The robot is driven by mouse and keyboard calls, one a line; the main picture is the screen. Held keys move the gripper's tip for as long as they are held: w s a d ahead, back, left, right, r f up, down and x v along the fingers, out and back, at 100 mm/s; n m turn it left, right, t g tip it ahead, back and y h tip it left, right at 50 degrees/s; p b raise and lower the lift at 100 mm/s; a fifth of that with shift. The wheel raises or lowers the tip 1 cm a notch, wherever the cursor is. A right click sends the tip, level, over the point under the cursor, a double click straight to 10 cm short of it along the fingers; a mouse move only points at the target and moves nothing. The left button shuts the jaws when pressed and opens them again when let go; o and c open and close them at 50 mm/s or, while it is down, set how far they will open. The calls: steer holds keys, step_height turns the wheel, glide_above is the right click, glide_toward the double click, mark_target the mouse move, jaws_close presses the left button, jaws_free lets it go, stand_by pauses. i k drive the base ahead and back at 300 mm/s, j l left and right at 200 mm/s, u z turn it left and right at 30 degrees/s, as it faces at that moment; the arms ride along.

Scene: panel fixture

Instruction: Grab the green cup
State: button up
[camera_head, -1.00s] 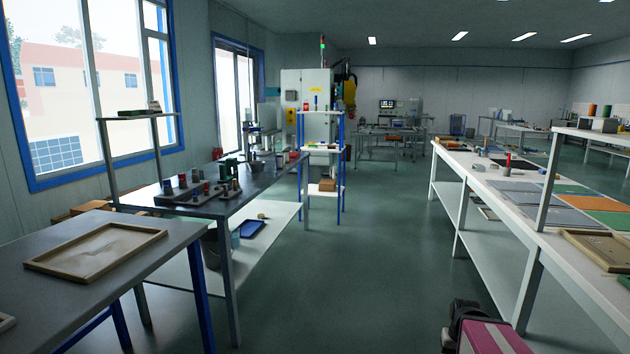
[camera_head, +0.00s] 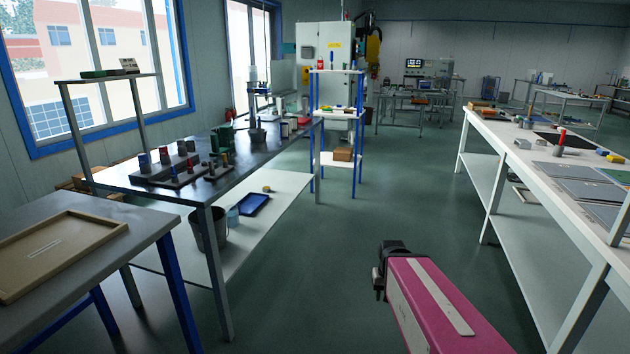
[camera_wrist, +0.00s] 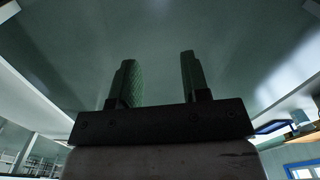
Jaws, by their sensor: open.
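I cannot pick out a green cup for certain. A small dark green object (camera_head: 222,138) stands on the dark-topped table (camera_head: 215,192) at left centre in the head view; it is too small to tell whether it is a cup. My gripper (camera_wrist: 157,78) is open and empty in the wrist view, its two fingers apart over the green floor. In the head view my pink arm reaches up from the lower right, with the dark gripper end (camera_head: 382,282) over the aisle floor, well apart from that table.
A rack of small parts (camera_head: 182,165) sits on the dark table, with a grey bucket (camera_head: 208,228) and blue tray (camera_head: 253,204) below. A blue-post shelf (camera_head: 357,165) stands behind. A long white bench (camera_head: 510,150) runs along the right. The aisle between is clear.

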mark_target(294, 119)
steer(key=i, duration=1.8)
